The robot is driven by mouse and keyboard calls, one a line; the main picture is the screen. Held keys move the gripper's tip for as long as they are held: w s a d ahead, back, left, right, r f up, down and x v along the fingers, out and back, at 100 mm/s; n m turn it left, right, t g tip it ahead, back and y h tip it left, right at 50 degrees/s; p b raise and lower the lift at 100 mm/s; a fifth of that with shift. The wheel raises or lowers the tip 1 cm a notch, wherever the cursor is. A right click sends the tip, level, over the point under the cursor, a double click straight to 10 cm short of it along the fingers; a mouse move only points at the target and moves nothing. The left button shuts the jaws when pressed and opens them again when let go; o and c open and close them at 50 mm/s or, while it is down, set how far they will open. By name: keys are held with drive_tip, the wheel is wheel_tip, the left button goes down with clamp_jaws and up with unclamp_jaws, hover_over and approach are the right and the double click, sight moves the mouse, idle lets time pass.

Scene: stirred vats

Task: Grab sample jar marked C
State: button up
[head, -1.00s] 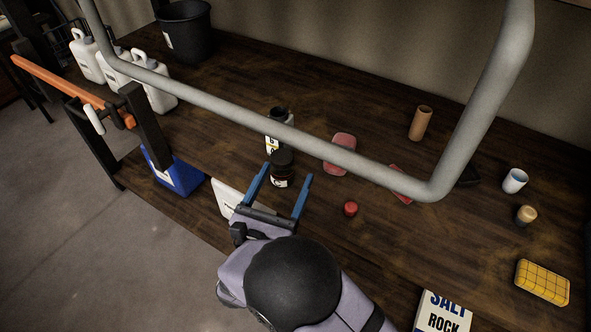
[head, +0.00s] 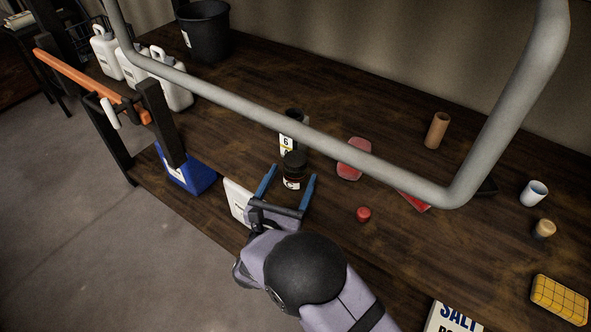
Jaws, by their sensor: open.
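A small dark jar (head: 293,171) with a black lid stands upright on the wooden bench. The jar appears between the fingertips, with a gap visible on each side. I cannot tell whether the fingers are at the jar's height.
A grey pipe (head: 240,109) crosses the view. A white flat container (head: 238,202) is left of my gripper. A red cap (head: 364,214) and a pink dish (head: 354,159) lie to the right. A salt box (head: 456,318) and yellow sponge (head: 560,299) are at the lower right.

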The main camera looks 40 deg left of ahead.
drive_tip(key=shift+x, duration=1.7)
drive_tip(key=shift+c, duration=0.6)
drive_tip(key=c, duration=1)
wheel_tip(320, 180, up, 10)
drive_tip(key=shift+f, duration=0.1)
drive_tip(key=shift+a, duration=0.15)
